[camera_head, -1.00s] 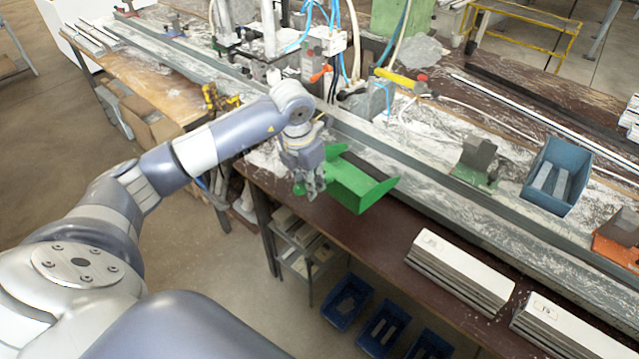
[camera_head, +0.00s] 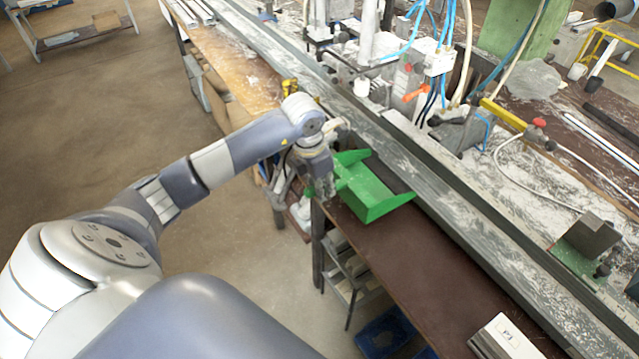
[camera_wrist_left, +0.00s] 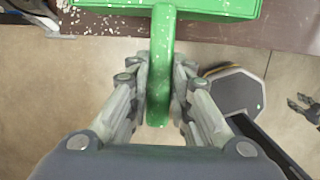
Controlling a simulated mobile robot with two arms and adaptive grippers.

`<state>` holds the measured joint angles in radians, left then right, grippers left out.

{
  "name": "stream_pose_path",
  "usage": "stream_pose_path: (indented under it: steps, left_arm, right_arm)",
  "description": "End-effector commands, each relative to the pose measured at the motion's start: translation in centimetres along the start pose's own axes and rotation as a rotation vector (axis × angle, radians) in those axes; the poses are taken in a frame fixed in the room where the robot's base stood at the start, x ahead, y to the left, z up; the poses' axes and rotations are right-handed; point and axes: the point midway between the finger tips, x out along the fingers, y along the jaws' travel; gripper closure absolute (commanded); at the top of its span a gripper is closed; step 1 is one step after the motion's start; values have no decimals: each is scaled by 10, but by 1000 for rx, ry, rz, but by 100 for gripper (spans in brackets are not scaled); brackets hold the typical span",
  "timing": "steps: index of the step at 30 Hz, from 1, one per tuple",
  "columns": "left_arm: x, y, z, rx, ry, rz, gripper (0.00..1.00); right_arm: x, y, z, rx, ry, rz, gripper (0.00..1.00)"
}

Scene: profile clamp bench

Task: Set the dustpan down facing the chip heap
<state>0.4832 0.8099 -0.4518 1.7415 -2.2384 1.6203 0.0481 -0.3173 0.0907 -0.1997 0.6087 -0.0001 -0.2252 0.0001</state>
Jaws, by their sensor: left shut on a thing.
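The green dustpan (camera_head: 372,198) is over the near edge of the brown bench top, close to the long metal rail; I cannot tell if it touches the bench. Its open side points right in the head view. My left gripper (camera_head: 325,188) is shut on its handle, at the pan's left. In the left wrist view the handle (camera_wrist_left: 160,50) runs between the two fingers (camera_wrist_left: 160,80), with the pan body at the top. Pale chips (camera_head: 335,128) show behind the wrist, partly hidden; I cannot make out a clear heap.
The metal rail (camera_head: 455,215) runs along the bench, strewn with pale chips. Clamps and hoses stand behind it. The brown bench top (camera_head: 420,255) right of the dustpan is clear up to a stack of pale bars (camera_head: 505,338). A blue bin (camera_head: 385,335) is below.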

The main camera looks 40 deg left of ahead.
Motion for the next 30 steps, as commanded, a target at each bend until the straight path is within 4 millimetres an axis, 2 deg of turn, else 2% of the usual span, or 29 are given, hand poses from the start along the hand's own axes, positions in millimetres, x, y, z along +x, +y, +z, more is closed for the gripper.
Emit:
stream_pose_path:
  steps: [1, 9, 11, 18, 24, 30]
  left_arm:
    - [9, 0, 2, -2, -6, -1, 100]
    - [38, 0, 6, -1, -6, 1, 100]
    - [45, 0, 7, -1, -6, 2, 100]
    - [57, -1, 10, -1, -7, 1, 100]
    - [59, -1, 11, 0, -6, 1, 100]
    - [59, -1, 11, -1, -6, 1, 100]
  right_arm:
    - [7, 0, -4, 1, 7, 0, 60]
    - [26, -3, -35, 5, 57, -3, 60]
    - [32, -7, -38, 7, 61, -7, 60]
    - [44, -13, -28, 8, 45, -13, 60]
    - [45, -11, -15, 6, 26, -11, 60]
    - [45, -6, -14, 3, 25, -6, 60]
